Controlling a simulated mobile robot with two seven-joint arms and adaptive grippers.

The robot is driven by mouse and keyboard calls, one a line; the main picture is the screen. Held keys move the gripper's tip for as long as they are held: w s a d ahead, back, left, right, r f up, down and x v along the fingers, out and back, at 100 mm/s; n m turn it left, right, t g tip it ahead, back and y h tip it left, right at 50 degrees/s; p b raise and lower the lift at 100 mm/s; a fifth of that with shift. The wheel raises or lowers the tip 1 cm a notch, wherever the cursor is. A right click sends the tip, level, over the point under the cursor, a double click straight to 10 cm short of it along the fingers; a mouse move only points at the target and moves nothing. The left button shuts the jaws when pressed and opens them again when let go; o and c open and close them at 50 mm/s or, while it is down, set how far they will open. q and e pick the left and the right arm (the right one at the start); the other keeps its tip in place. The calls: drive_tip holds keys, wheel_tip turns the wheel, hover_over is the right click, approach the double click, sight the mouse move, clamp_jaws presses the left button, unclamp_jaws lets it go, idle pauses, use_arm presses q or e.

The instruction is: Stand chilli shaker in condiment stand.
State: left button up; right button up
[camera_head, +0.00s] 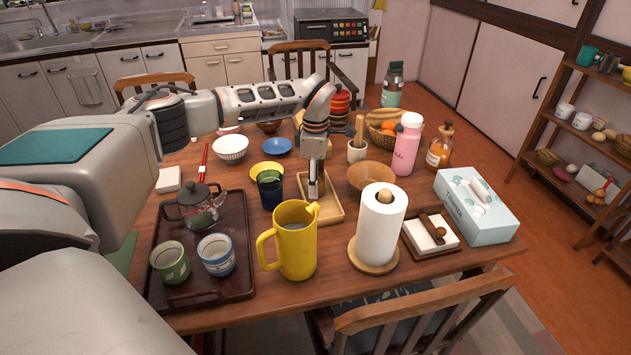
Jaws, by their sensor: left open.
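A light wooden tray-like stand (335,215), which looks like the condiment stand, sits near the middle of the table behind the yellow pitcher. My left gripper (314,190) points down over this stand from above and is open. It covers part of the stand, and the yellow pitcher hides its front left corner. I cannot make out the chilli shaker; it may be hidden behind my gripper or arm. My right gripper is out of view.
A yellow pitcher (296,250), a dark glass (270,190) and a paper towel roll (380,228) crowd the stand. A dark tray (210,290) with teapot and cups lies left. A wooden bowl (371,177) and a pink bottle (407,146) stand to the right.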

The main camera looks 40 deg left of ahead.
use_arm(q)
wheel_tip(320, 180, up, 11)
drive_tip(key=shift+f+p, duration=0.15)
drive_tip(key=shift+p, duration=1)
drive_tip(key=shift+r, duration=0.75)
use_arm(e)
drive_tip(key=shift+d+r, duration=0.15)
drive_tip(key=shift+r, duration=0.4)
